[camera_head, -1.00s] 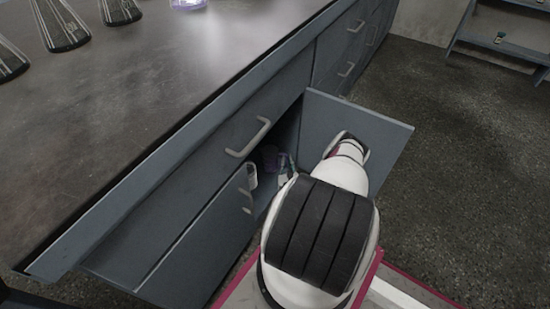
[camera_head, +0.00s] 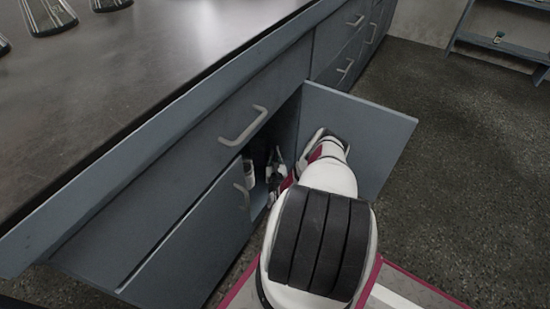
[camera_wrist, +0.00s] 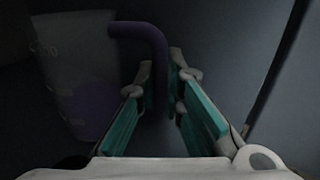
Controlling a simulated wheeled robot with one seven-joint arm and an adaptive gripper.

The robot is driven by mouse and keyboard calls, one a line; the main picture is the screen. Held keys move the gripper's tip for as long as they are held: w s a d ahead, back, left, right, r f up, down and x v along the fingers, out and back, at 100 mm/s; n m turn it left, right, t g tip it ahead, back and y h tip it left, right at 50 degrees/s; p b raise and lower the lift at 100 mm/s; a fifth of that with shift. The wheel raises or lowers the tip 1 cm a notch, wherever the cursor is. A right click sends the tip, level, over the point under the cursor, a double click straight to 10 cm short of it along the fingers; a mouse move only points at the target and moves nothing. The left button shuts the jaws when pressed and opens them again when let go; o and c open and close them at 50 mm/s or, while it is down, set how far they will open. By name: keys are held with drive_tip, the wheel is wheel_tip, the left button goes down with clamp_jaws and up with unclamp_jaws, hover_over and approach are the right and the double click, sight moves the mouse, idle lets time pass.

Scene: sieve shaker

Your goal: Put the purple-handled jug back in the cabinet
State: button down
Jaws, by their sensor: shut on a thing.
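In the wrist view the jug (camera_wrist: 82,75) is a dim translucent vessel at the left with a dark purple lower part. Its bent purple handle (camera_wrist: 150,42) runs down between the fingers. My gripper (camera_wrist: 160,95), with teal pads, is shut on this handle. In the head view my gripper (camera_head: 276,170) is at the opening of the cabinet (camera_head: 290,125), and the jug cannot be clearly made out in the dark there. The right cabinet door (camera_head: 360,128) stands open beside my arm.
A white object (camera_head: 249,172) is just inside the cabinet, left of my gripper. The left door (camera_head: 195,245) and a drawer (camera_head: 215,125) border the opening. Glass flasks (camera_head: 48,15) stand on the bench top (camera_head: 130,80). Floor right of the open door is clear.

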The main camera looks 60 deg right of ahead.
idle(0.3)
drive_tip(key=c, duration=1.7)
unclamp_jaws()
drive_tip(key=shift+f, duration=0.15)
drive_tip(key=shift+s+a, duration=0.1)
drive_tip(key=v, duration=1.1)
drive_tip(key=shift+s+a+p, duration=0.25)
drive_tip(key=shift+p, duration=0.15)
